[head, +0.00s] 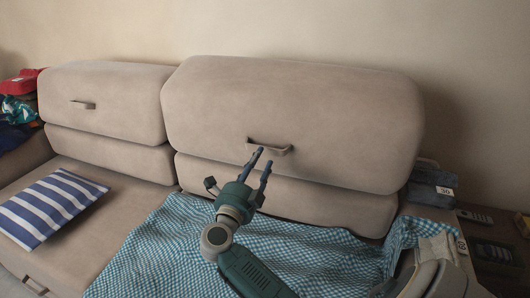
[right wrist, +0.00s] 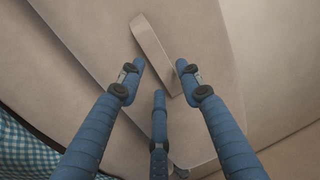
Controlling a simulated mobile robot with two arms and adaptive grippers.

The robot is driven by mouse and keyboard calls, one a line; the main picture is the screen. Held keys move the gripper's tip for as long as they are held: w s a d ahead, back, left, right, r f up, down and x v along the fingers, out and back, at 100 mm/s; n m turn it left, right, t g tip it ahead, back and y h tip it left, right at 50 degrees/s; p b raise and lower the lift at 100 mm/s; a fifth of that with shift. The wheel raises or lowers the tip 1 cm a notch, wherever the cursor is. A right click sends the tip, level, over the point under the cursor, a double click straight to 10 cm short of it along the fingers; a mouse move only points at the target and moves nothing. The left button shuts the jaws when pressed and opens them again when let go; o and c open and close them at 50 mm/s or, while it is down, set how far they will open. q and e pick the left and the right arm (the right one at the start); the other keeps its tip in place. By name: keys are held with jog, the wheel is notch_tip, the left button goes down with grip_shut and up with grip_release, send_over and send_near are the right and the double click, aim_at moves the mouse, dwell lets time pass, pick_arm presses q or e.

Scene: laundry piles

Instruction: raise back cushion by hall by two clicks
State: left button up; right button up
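Two beige back cushions stand along the sofa: a larger right one (head: 300,105) and a left one (head: 105,95). The frames do not show which is by the hall. The right cushion has a strap handle (head: 268,147) low on its front, also seen in the right wrist view (right wrist: 152,45). The left cushion has its own handle (head: 83,105). My right gripper (head: 263,158) is open at the right cushion's handle, with fingers on both sides of the strap in the right wrist view (right wrist: 160,66). Contact cannot be told. My left gripper is not in view.
A blue-white checked blanket (head: 190,245) covers the seat below the right cushion. A striped pillow (head: 50,205) lies on the left seat. Colourful cloths (head: 18,108) are piled at the far left.

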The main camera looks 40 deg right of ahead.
aim_at(265, 151)
jog(key=x, duration=0.5)
jog(key=shift+w+d, duration=0.15)
grip_shut()
